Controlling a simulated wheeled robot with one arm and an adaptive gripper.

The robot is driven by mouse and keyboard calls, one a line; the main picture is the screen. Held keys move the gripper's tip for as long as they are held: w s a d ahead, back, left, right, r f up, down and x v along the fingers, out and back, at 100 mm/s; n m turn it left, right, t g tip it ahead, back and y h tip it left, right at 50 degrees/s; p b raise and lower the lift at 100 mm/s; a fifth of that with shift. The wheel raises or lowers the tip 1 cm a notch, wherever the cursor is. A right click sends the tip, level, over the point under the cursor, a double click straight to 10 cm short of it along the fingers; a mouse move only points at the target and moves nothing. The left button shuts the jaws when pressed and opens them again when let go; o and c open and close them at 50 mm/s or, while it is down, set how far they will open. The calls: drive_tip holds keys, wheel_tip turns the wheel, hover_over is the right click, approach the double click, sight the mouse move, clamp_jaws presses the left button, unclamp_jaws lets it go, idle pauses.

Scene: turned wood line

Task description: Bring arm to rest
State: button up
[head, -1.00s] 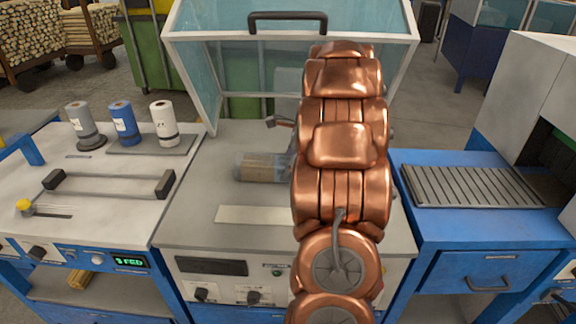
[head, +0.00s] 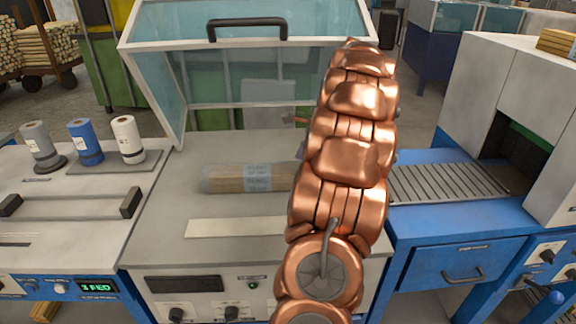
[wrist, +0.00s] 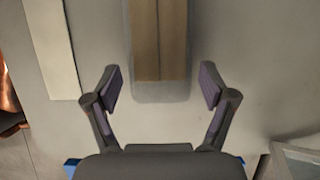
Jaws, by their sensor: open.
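My copper arm stretches over the right part of the middle machine in the head view and hides most of my gripper. In the wrist view my gripper (wrist: 160,90) is open, its two fingers spread wide with nothing between the tips.
A raised clear hood (head: 155,75) with a black handle (head: 247,29) stands over the bed. A pale strip (head: 235,228) lies in front of the bundle. Several rolls (head: 85,142) stand on the left bench. A roller conveyor (head: 445,182) leads into a white housing (head: 480,95) at right.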

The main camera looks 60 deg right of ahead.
drive_tip(key=shift+s+d, duration=0.2)
drive_tip(key=shift+s, duration=0.1)
idle(0.4)
